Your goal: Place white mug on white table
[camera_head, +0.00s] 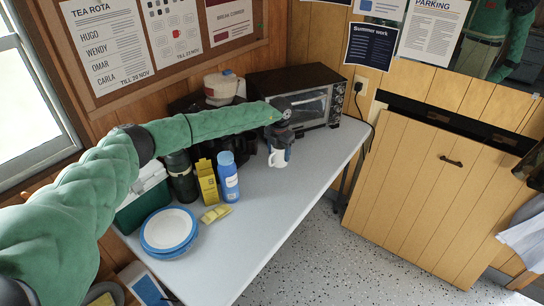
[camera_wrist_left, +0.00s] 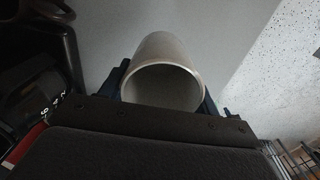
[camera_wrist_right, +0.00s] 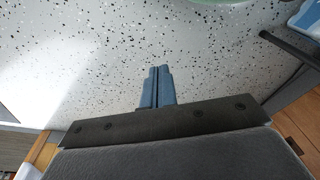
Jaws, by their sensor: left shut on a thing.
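The white mug (camera_head: 278,158) is near the right edge of the white table (camera_head: 287,205), in front of the toaster oven. My left gripper (camera_head: 280,146) is shut on the mug from above. In the left wrist view the mug (camera_wrist_left: 165,48) sits between the two fingers, its open mouth towards the camera and seemingly empty. I cannot tell whether its base touches the table or hangs just above it. My right gripper (camera_wrist_right: 157,86) is shut and empty over the speckled floor in the right wrist view. It does not show in the head view.
A toaster oven (camera_head: 305,104) stands behind the mug. A blue bottle (camera_head: 228,182), yellow box (camera_head: 207,184), dark flask (camera_head: 181,180) and blue-rimmed plates (camera_head: 169,231) stand to its left. The front middle of the table is clear. A wooden cabinet (camera_head: 420,190) stands across the floor.

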